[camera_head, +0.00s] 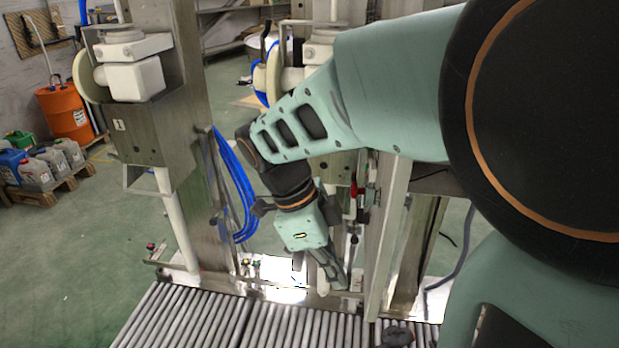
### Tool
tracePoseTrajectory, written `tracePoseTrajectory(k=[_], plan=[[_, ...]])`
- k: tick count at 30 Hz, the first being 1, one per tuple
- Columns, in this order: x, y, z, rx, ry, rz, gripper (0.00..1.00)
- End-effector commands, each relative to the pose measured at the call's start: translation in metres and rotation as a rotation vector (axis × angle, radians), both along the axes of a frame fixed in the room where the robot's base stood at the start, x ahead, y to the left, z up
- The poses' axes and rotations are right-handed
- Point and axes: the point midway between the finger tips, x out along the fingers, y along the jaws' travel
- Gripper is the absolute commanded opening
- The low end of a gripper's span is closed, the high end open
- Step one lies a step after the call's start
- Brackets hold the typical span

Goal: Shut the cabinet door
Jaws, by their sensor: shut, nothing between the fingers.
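My gripper (337,280) hangs at the end of my pale green arm in the middle of the view. It points down and to the right, with its fingers shut and empty, above the back edge of the roller conveyor. A tall, narrow pale panel (388,240) stands upright just to the right of the gripper, seen almost edge-on. It may be the cabinet door, but I cannot tell for sure. A gap shows between the fingertips and this panel. My arm hides its top and part of what is behind it.
The roller conveyor (190,315) runs along the bottom. A metal column (185,110) with a white machine head (133,78) and blue hoses (237,185) stands left. An orange drum (65,112) and jugs on pallets are at far left. Green floor there is open.

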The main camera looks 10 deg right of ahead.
Motion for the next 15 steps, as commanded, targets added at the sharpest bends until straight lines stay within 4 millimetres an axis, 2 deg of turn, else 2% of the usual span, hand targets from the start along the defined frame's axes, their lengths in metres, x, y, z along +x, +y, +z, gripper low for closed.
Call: tracePoseTrajectory(k=[1,6,15], plan=[[-0.002,-0.010,0.007,-0.001,-0.005,-0.008,0.00],[-0.007,-0.028,0.005,0.000,-0.005,-0.004,0.00],[-0.009,-0.033,0.004,0.000,-0.005,-0.001,0.00]])
